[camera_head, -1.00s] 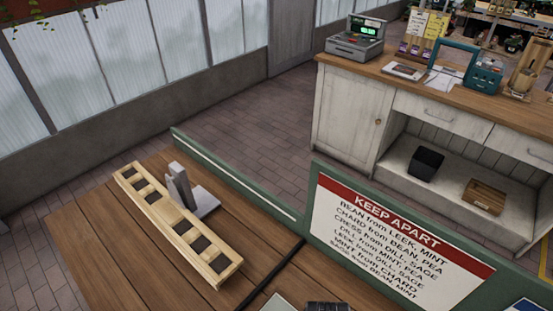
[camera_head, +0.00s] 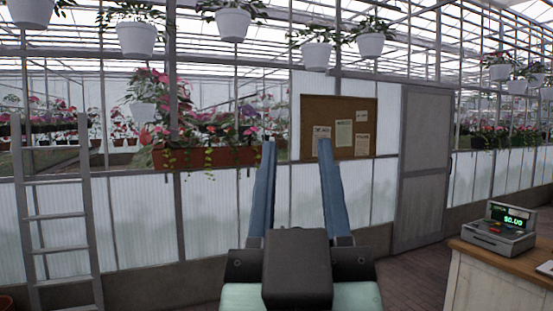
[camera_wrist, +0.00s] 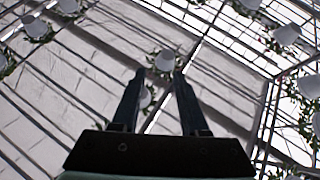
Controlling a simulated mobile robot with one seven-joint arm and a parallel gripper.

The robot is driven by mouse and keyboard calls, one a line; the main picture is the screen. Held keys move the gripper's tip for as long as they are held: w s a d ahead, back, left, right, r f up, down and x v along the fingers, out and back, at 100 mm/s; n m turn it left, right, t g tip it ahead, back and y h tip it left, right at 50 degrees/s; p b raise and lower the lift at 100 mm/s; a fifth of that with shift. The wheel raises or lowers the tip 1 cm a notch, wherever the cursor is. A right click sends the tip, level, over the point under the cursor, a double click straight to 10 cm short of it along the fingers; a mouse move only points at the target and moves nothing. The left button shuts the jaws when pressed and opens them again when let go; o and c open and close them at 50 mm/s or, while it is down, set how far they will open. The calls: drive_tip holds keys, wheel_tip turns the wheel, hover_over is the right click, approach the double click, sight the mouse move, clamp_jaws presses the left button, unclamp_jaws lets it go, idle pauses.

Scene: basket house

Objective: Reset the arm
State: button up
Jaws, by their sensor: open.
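My gripper (camera_head: 297,150) stands upright in the middle of the head view, its two blue fingers pointing up and spread apart. It is open, with nothing between the fingers. In the wrist view my gripper (camera_wrist: 159,72) shows its two dark fingers apart against the greenhouse roof and hanging pots. Behind it in the head view are the glazed wall and a cork notice board (camera_head: 360,108) with papers.
A counter (camera_head: 500,285) with a cash register (camera_head: 498,235) stands at the lower right. A ladder (camera_head: 60,218) leans at the left. White pots (camera_head: 233,25) hang overhead. A grey door (camera_head: 424,165) is right of the board. The space around my gripper looks clear.

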drive_tip(key=s+a+r+t+y, duration=0.1)
drive_tip(key=s+a+r+t, duration=0.1)
drive_tip(key=s+r, duration=0.2)
drive_tip(key=shift+r, duration=0.3)
drive_tip(key=shift+s+f, duration=0.1)
